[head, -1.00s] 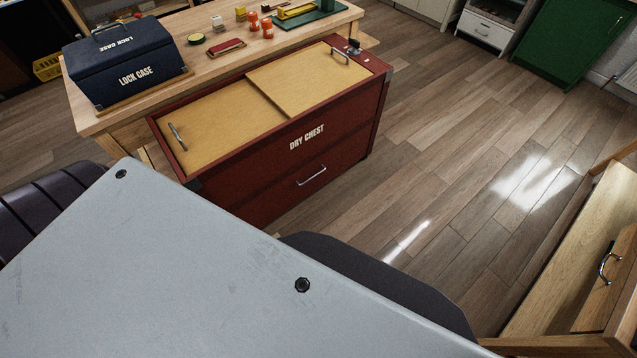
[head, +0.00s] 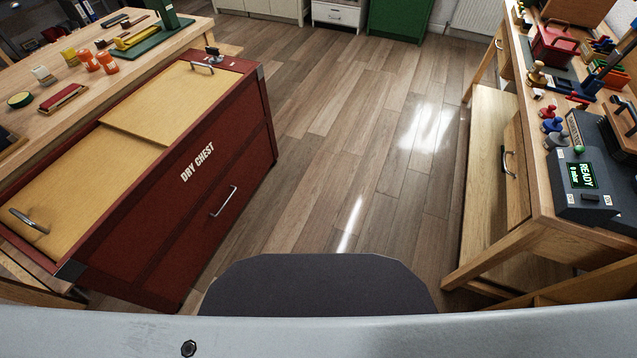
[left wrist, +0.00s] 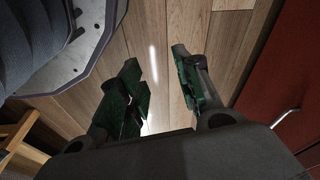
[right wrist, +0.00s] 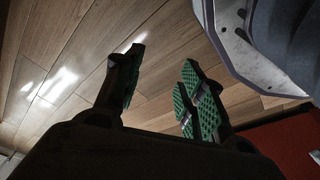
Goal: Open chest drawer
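The red dry chest (head: 170,215) stands at the left in the head view, with two light wooden panels on its top. Its front drawer has a metal handle (head: 223,201) and looks shut. The handle also shows at the right of the left wrist view (left wrist: 285,118), beside the chest's red front. My left gripper (left wrist: 158,75) is open and empty above the floor, apart from the handle. My right gripper (right wrist: 162,65) is open and empty, also over the floor; a red surface shows at the lower right of its view. Neither gripper shows in the head view.
A workbench (head: 30,115) with jars and tools stands behind the chest. Another bench (head: 545,215) at the right carries a device reading READY and has a drawer handle (head: 509,163). The wood floor (head: 340,150) between them is clear.

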